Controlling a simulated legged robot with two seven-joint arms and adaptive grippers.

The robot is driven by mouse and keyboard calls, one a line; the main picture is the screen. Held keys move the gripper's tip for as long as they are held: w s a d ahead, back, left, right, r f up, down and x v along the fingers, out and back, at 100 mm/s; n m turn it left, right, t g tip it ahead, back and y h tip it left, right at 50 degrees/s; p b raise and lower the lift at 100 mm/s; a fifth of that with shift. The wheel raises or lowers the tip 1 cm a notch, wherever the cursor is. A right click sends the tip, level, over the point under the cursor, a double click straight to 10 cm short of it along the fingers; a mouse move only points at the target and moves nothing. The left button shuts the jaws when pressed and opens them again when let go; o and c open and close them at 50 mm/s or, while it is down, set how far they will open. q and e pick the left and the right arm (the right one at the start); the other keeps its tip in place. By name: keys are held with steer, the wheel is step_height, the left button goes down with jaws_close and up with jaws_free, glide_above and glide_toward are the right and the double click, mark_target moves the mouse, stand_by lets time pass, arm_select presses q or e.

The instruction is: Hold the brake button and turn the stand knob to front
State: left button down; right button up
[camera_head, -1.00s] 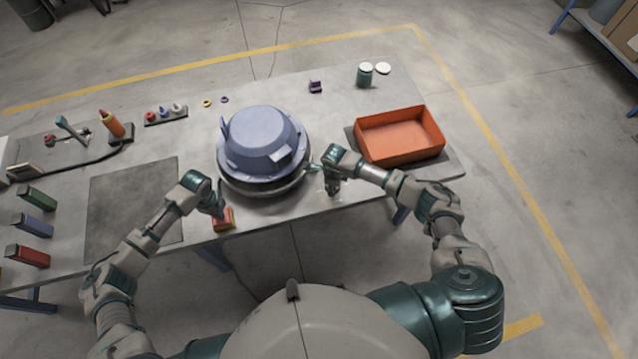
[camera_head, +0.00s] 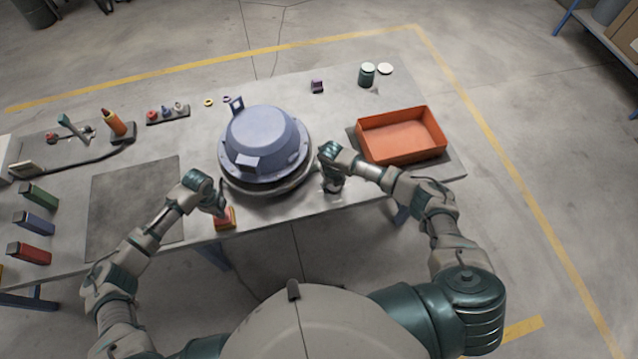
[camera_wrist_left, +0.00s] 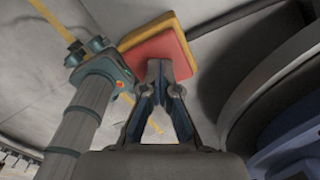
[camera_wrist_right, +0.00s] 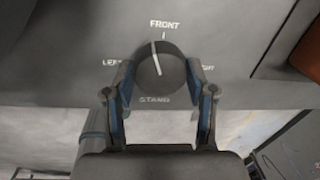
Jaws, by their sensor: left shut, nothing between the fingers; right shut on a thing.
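The brake button is a red-topped block with a yellow base (camera_head: 226,224) at the table's front edge; it also shows in the left wrist view (camera_wrist_left: 158,52). My left gripper (camera_wrist_left: 164,68) is shut and empty, its tips against the red face. The stand knob (camera_wrist_right: 160,68) is a dark round dial with a white line, among the labels LEFT, FRONT, RIGHT and STAND. Its line points up toward FRONT, slightly left of the tick. My right gripper (camera_wrist_right: 160,90) is shut around the knob. A blue hood (camera_head: 262,140) sits on the round stand (camera_head: 270,188) between my arms.
An orange tray (camera_head: 402,150) stands right of the hood. A dark mat (camera_head: 130,205) lies to the left. Tools, small blocks and a green jar (camera_head: 366,78) stand along the table's left and back.

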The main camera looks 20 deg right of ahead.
mark_target(331, 185)
arm_select(q)
steer(key=shift+s+f, duration=0.1)
steer(key=shift+f, duration=0.05)
arm_select(e)
steer(key=shift+m, duration=1.9)
steer(key=o, duration=1.2)
steer(key=r, duration=0.8)
steer(key=a+r, duration=0.1)
steer(key=r, duration=0.2)
steer(key=shift+w+r, duration=0.15)
steer(key=shift+r, duration=0.25)
